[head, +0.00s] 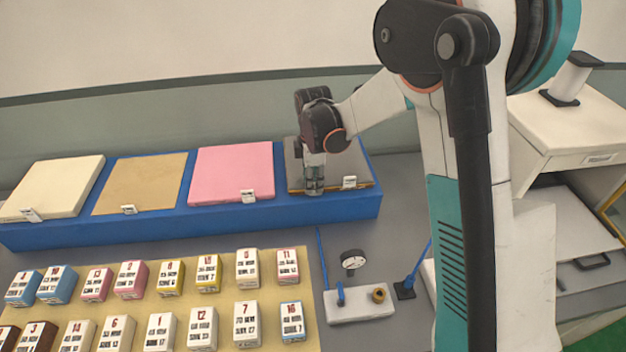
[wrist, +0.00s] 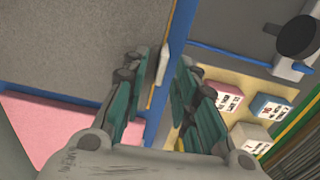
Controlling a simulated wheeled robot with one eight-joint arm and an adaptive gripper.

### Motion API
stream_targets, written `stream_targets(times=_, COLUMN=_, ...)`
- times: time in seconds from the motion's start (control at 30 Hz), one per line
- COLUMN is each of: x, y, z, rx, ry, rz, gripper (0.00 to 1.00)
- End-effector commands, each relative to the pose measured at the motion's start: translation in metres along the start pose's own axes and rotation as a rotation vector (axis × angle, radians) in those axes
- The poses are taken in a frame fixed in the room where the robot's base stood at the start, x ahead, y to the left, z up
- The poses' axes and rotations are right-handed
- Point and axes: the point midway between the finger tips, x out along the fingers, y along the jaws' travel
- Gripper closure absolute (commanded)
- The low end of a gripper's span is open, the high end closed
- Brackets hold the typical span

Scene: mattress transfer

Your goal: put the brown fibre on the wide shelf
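A tan-brown slab (head: 140,183), the likely brown fibre, lies flat on the long blue platform (head: 200,219), second from the left. My gripper (head: 314,190) points down at the dark grey slab (head: 352,165) at the platform's right end. In the wrist view my gripper (wrist: 160,95) is open, its fingers apart. The grey slab (wrist: 70,45) and its edge lie below, with a small white tag (wrist: 163,62) showing between the fingers. I cannot tell whether the fingers touch the slab. No shelf is marked as the wide one; a cabinet with open space (head: 562,222) stands at the right.
A cream slab (head: 55,186) and a pink slab (head: 232,170) share the platform. Several numbered boxes (head: 203,325) stand on a tan mat in front. A white block with a gauge (head: 352,261) and blue rods stands right of the mat.

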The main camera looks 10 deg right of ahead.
Motion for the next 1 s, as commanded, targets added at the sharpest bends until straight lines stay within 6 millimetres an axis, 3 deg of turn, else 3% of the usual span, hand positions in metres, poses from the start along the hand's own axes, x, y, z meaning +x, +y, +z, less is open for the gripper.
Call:
stream_targets(times=0.17, x=-0.017, y=0.0, z=0.0, rx=0.0, ry=0.0, rz=0.0, gripper=0.74)
stream_targets(times=0.6, x=-0.101, y=0.0, z=0.0, rx=0.0, ry=0.0, rz=0.0, gripper=0.74)
stream_targets(times=1.0, x=-0.124, y=-0.002, z=0.002, rx=0.013, ry=0.001, rz=0.005, gripper=0.74)
